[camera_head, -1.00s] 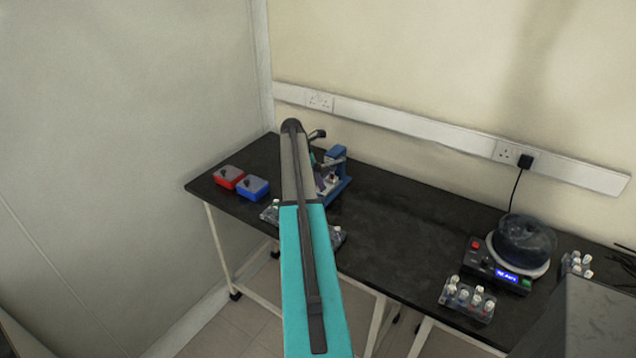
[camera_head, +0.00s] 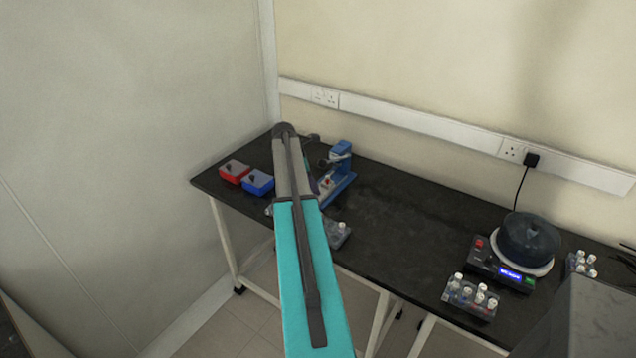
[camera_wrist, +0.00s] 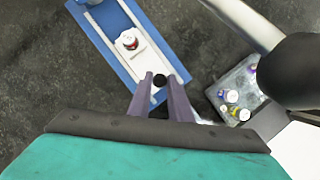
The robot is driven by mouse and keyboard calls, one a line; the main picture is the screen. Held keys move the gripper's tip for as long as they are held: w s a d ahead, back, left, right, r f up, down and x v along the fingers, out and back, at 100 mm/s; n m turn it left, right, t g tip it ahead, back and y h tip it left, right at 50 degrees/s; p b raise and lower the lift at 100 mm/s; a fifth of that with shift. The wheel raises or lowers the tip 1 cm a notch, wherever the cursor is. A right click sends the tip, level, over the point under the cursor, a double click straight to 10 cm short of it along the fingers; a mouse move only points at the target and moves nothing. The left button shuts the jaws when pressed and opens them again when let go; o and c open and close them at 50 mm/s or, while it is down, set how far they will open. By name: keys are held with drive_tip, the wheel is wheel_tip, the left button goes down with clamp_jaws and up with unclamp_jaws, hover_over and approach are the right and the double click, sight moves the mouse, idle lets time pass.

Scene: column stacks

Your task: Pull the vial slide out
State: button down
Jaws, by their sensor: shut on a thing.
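The blue vial device (camera_head: 340,160) stands on the black bench, partly behind my arm in the head view. Its white slide (camera_wrist: 146,58) lies in a long blue base (camera_wrist: 100,44) in the wrist view. A vial with a red and white top (camera_wrist: 130,40) sits on the slide, and it also shows in the head view (camera_head: 327,184). My gripper (camera_wrist: 160,80) is shut on the slide's black knob (camera_wrist: 159,81), at the slide's near end. The gripper is hidden behind my arm in the head view.
A red box (camera_head: 234,172) and a blue box (camera_head: 258,182) stand left of my arm. A clear vial rack (camera_wrist: 238,90) is close to my gripper's right. A round-lidded machine (camera_head: 525,240) and another vial rack (camera_head: 470,297) stand at the right. The mid-bench is clear.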

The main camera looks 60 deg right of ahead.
drive_tip(key=shift+a, duration=1)
drive_tip(key=c, duration=1.6)
unclamp_jaws()
drive_tip(key=shift+a, duration=0.1)
drive_tip(key=shift+c, duration=0.2)
drive_tip(key=shift+r, duration=0.15)
drive_tip(key=shift+w+r, duration=0.25)
drive_tip(key=shift+r, duration=0.2)
drive_tip(key=b+v, duration=0.3)
drive_tip(key=v, duration=0.9)
drive_tip(key=shift+r, duration=0.3)
drive_tip(key=shift+s+a, duration=0.1)
